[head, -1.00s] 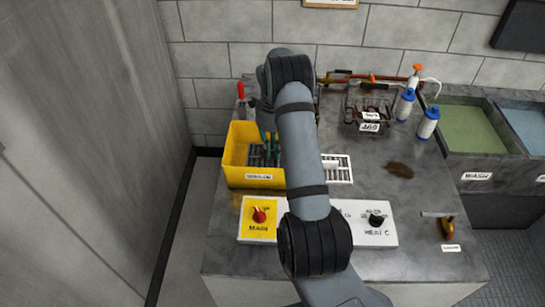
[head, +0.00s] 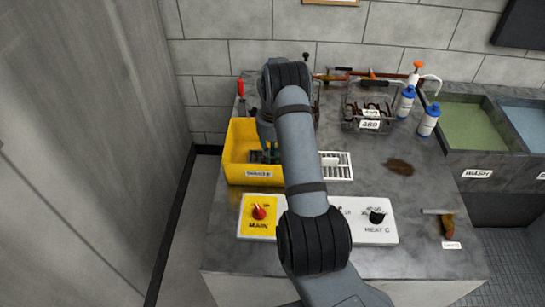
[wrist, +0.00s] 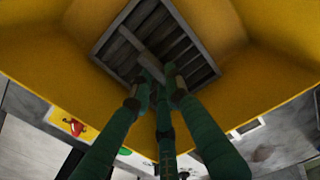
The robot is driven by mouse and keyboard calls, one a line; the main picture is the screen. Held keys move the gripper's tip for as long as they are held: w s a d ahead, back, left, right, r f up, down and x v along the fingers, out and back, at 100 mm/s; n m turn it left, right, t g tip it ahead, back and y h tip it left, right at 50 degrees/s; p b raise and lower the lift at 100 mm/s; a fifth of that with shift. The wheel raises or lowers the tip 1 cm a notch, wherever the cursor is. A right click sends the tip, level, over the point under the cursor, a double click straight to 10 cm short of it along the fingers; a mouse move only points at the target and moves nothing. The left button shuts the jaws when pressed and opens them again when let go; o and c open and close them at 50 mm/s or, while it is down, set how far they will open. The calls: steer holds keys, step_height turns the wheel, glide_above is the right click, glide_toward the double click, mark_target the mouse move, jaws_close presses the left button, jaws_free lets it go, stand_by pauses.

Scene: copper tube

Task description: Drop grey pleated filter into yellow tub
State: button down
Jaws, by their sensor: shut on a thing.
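The yellow tub (head: 240,150) stands at the left of the bench in the head view. Its yellow walls (wrist: 45,50) surround my gripper in the wrist view. The grey pleated filter (wrist: 180,45) is a dark slatted panel with a light grey bar across it, inside the tub's walls. My gripper (wrist: 158,92) has green fingers, shut on the filter at its bar. In the head view my gripper (head: 268,154) is down in the tub, partly hidden by my arm. I cannot tell whether the filter touches the tub floor.
A white-framed grate (head: 340,166) lies right of the tub, partly behind my arm. A control panel (head: 375,228) with knobs is in front.

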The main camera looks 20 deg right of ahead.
steer(key=shift+f, duration=0.1)
steer(key=c, duration=1.8)
jaws_free()
steer(key=shift+o, duration=0.6)
steer(key=shift+r+p, duration=0.55)
steer(key=shift+p, duration=0.05)
step_height(320, 180, up, 12)
steer(key=b, duration=0.1)
